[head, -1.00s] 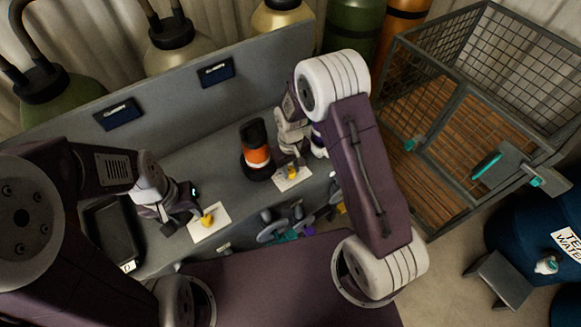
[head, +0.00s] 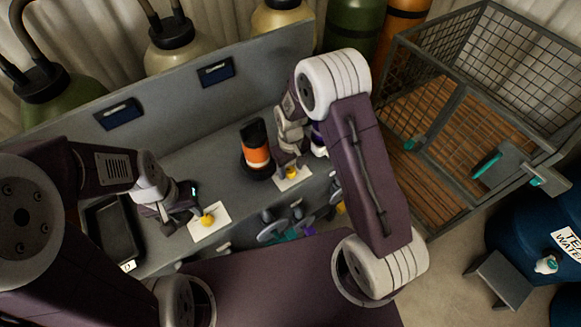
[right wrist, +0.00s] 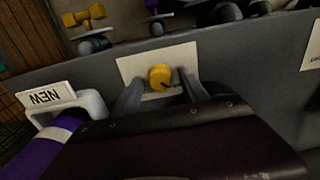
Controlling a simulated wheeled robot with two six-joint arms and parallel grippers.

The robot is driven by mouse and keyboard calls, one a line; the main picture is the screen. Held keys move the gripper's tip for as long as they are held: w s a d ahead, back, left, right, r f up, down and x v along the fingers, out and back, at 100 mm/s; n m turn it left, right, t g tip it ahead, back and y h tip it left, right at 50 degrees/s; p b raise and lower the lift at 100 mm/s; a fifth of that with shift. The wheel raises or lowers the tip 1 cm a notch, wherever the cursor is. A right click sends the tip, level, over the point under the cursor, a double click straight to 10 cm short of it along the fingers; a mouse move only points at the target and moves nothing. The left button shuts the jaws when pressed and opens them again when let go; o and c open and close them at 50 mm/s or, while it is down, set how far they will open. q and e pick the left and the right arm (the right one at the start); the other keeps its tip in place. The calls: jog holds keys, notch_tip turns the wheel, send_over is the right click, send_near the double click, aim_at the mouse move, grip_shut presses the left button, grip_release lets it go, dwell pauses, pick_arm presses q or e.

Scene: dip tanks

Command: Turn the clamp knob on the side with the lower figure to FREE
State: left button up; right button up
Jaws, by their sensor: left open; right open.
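Two yellow knobs sit on white plates on the grey bench: the left knob (head: 207,220) and the right knob (head: 291,172). My left gripper (head: 192,212) is open just left of the left knob. My right gripper (head: 291,162) is over the right knob. In the right wrist view the right gripper (right wrist: 160,92) is open, with one finger on each side of the yellow knob (right wrist: 160,77); contact cannot be told. Two dark displays, left (head: 119,114) and right (head: 215,71), are on the back panel; their figures and the plates' markings are too small to read.
A black cylinder with an orange band (head: 256,156) stands between the knobs. A black tray (head: 113,232) lies at the left. A purple-and-white item with a NEW label (right wrist: 47,100) is beside the right gripper. A wire cage (head: 465,100) stands at the right.

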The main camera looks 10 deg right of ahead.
aim_at(291, 170)
notch_tip(291, 170, up, 9)
jog(key=shift+f, duration=0.1)
dwell(0.5)
